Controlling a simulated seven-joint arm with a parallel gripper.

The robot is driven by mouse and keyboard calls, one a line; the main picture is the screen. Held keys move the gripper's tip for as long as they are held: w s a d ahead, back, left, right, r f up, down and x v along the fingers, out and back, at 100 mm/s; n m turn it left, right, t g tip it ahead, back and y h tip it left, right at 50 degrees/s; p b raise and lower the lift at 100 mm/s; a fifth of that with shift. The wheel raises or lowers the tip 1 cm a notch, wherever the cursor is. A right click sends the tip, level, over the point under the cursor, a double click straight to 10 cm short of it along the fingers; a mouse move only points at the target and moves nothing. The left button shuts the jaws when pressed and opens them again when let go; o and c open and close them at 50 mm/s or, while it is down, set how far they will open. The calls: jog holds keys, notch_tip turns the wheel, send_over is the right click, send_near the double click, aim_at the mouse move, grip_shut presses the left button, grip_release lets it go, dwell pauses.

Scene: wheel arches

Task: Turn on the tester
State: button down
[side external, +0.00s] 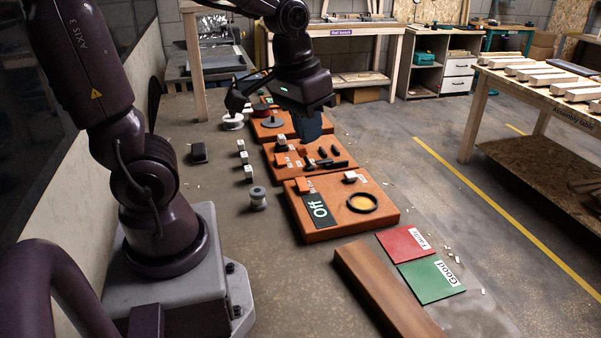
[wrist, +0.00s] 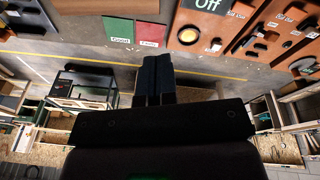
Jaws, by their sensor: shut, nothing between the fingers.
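The tester is an orange box (side external: 331,232) nearest the front of the row. Its dark display (side external: 318,210) reads "Off", and a black ring with a yellow-orange centre (side external: 361,203) lies on its top. A small white block (side external: 350,176) sits near its back edge. In the wrist view the tester (wrist: 184,14) is cut off by the top edge. My gripper (side external: 312,130) is shut and empty, in the air over the row of orange boxes, behind the tester and apart from it. The wrist view shows its dark fingers together (wrist: 154,72).
More orange boxes with small parts (side external: 309,172) stand behind the tester. Red (side external: 405,243) and green (side external: 432,280) plates labelled "Faulty" and "Good" lie front right. A wooden beam (side external: 385,295) lies beside them. Several small white blocks and a grey spool (side external: 257,199) stand left.

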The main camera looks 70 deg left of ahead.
jog(key=w+a+f+n+g+y, duration=0.1)
jog(key=w+a+f+n+g, duration=0.15)
jog(key=a+f+n, duration=0.75)
jog(key=n+y, duration=0.2)
jog(key=n, duration=0.2)
send_over(300, 178)
jog(key=d, duration=0.4)
jog(key=shift+a+r, duration=0.2)
jog(key=shift+f, duration=0.15)
jog(key=x, duration=1.3)
jog(key=shift+w+d+f, duration=0.1)
jog(key=shift+f, duration=0.35)
jog(key=shift+h, duration=0.3)
